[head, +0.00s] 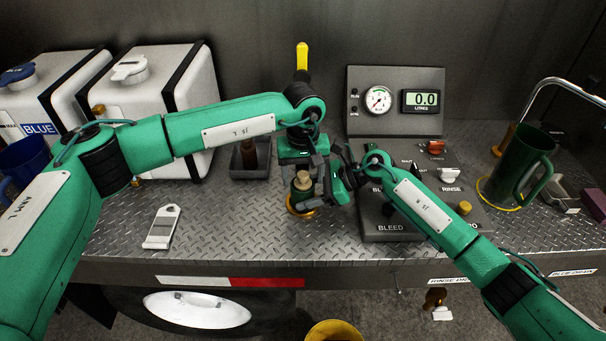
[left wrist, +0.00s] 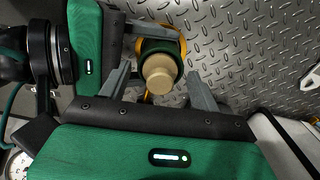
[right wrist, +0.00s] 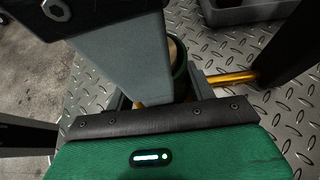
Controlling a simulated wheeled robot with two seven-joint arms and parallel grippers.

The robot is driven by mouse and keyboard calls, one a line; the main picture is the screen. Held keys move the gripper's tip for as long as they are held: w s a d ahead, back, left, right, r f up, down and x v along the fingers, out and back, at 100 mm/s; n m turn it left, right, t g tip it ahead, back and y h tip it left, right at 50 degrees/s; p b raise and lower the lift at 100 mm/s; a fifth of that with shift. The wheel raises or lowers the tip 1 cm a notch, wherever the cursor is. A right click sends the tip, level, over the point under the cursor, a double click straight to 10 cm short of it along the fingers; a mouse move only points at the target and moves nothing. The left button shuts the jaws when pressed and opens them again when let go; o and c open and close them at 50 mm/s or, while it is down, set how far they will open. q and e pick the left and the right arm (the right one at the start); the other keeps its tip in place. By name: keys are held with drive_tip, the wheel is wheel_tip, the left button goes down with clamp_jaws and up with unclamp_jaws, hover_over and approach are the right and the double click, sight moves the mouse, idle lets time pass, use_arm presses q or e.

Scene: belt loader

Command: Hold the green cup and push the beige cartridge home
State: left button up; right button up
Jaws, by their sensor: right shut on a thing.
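The green cup (head: 300,201) stands on a yellow ring on the metal deck, at the middle of the head view. The beige cartridge (head: 303,181) sits upright in its mouth, its top standing above the rim. In the left wrist view the cartridge (left wrist: 160,74) shows in front of the cup (left wrist: 179,64). My left gripper (left wrist: 160,88) is above, its fingers apart on either side of the cartridge, with gaps to it. My right gripper (right wrist: 160,88) comes from the right and is shut on the cup (right wrist: 181,68). How deep the cartridge sits is hidden.
A control panel (head: 395,228) stands right of the cup, with a gauge board (head: 357,122) behind. A grey tray (head: 250,170) with a brown item is behind left. A green jug (head: 515,172) stands far right. A white tag (head: 162,228) lies front left, with bare deck around it.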

use_arm(q)
wheel_tip(320, 180, up, 12)
idle(0.6)
drive_tip(key=shift+c, duration=0.2)
drive_tip(key=shift+f, duration=0.35)
drive_tip(key=c, duration=0.7)
drive_tip(key=shift+f, duration=0.8)
clamp_jaws()
drive_tip(key=shift+f, duration=3.05)
drive_tip(key=shift+f, duration=0.2)
drive_tip(key=shift+r, duration=0.1)
wheel_tip(320, 180, up, 15)
drive_tip(key=shift+f, duration=0.2)
